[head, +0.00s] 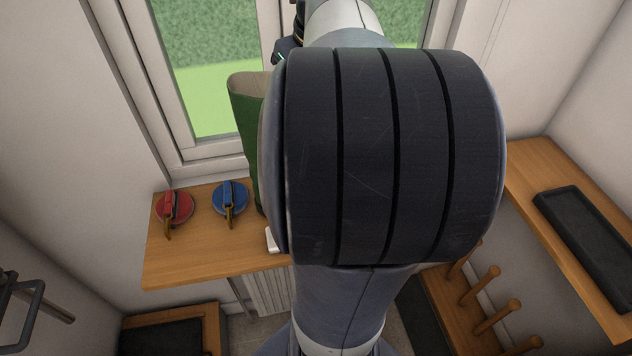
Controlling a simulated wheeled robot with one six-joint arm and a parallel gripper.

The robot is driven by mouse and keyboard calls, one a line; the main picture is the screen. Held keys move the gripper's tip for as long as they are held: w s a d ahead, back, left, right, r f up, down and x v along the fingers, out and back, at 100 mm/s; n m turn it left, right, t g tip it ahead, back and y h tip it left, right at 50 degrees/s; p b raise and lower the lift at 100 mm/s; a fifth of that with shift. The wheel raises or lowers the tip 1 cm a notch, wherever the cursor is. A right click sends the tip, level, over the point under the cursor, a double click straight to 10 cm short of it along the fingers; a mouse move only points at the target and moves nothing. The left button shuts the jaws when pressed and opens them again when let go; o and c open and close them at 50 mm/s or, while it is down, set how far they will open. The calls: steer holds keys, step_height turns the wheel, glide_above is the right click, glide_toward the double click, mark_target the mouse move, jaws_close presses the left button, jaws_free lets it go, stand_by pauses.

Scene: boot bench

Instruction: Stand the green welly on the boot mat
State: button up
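The green welly (246,117) shows in the head view below the window, left of my arm. Its open top faces up and its shaft is roughly upright; its right side and foot are hidden behind my arm. Its lower end is by the wooden bench under the window, but I cannot tell whether it touches. A dark part at the end of my arm, likely my gripper (287,49), shows just above and right of the welly's top. Its fingers cannot be made out. A black, rimmed mat or tray (584,236) lies on the right-hand wooden bench, empty where visible.
The window bench (190,258) holds a red disc (174,205) and a blue disc (229,197) with brass-coloured clips, plus a small white object (272,240). Wooden pegs (488,284) stand at lower right. Another dark flat surface (165,338) is at lower left. A metal rail (40,305) juts from the left.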

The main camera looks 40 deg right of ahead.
jaws_close()
steer(key=shift+r, duration=0.1)
stand_by(1.2)
